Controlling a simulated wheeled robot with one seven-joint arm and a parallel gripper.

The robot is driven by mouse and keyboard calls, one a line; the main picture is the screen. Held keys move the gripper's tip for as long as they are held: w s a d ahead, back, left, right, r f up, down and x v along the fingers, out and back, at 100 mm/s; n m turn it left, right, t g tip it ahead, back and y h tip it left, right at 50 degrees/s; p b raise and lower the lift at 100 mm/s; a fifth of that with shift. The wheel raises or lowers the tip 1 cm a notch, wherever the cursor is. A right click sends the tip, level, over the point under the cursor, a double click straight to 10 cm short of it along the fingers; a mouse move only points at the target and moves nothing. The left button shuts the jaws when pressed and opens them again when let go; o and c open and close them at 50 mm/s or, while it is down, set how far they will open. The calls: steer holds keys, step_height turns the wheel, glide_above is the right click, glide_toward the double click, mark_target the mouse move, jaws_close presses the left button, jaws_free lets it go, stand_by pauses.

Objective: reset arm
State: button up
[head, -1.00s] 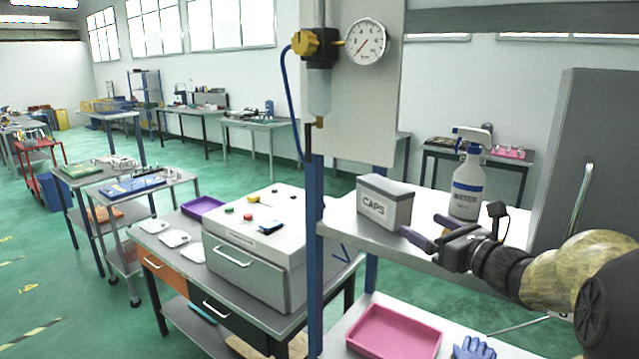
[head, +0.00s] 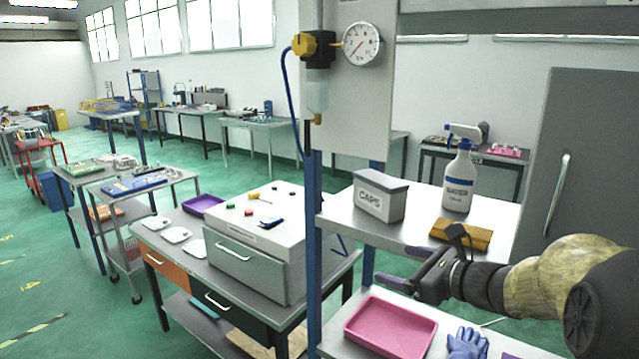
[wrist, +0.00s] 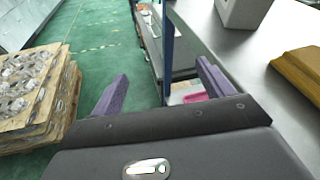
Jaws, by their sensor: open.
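My gripper (head: 392,287) is open and empty in the head view. It is in front of the shelf's near edge, lower than the shelf top, with the pink tray below and to its left. In the wrist view my gripper (wrist: 160,88) shows two purple fingers spread wide apart, with the green floor and a shelf edge between and beyond them. My arm reaches in from the right of the head view.
The shelf (head: 345,221) bears a CAPS box (head: 380,197), a water spray bottle (head: 459,180) and a yellow-brown block (head: 462,233). Below are a pink tray (head: 391,328) and blue glove (head: 467,344). A pallet of castings (wrist: 35,100) stands at left in the wrist view.

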steer(key=s+a+f+n+g+h, duration=0.45)
steer(key=s+f+n+g, duration=0.25)
steer(key=s+f+n, duration=0.55)
steer(key=s+d+f+n+g+h, duration=0.1)
steer(key=s+d+f+n+h, duration=0.2)
steer(key=n, duration=1)
steer(key=s+f+h, duration=0.2)
steer(key=s+f, duration=0.1)
steer(key=f, duration=0.1)
steer(key=shift+s+d+f+g, duration=0.2)
steer(key=shift+s+f+g, duration=0.1)
steer(key=shift+f+g, duration=0.1)
